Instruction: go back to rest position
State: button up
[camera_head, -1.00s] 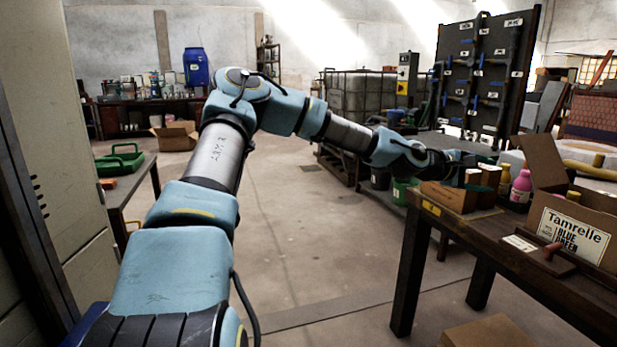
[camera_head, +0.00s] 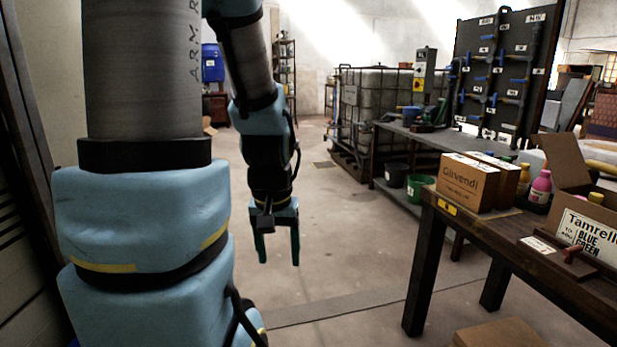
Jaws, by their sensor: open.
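My gripper (camera_head: 278,255) hangs pointing down over the open floor, left of the wooden table. Its two green fingers are apart and nothing shows between them. My arm is folded up and fills much of the left side of the view, hiding what is behind it.
The wooden table (camera_head: 520,257) at right bears a Gilvendi box (camera_head: 466,184), a pink bottle (camera_head: 541,186) and an open Tamrelle box (camera_head: 592,236). A workbench (camera_head: 428,140), a green bucket (camera_head: 419,187) and a caged tank (camera_head: 380,98) stand behind. The middle floor (camera_head: 330,240) is clear.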

notch_tip(320, 180, up, 13)
jog(key=p, duration=1.2)
jog(key=shift+s+a, duration=0.45)
jog(key=shift+f, duration=0.15)
dwell(0.5)
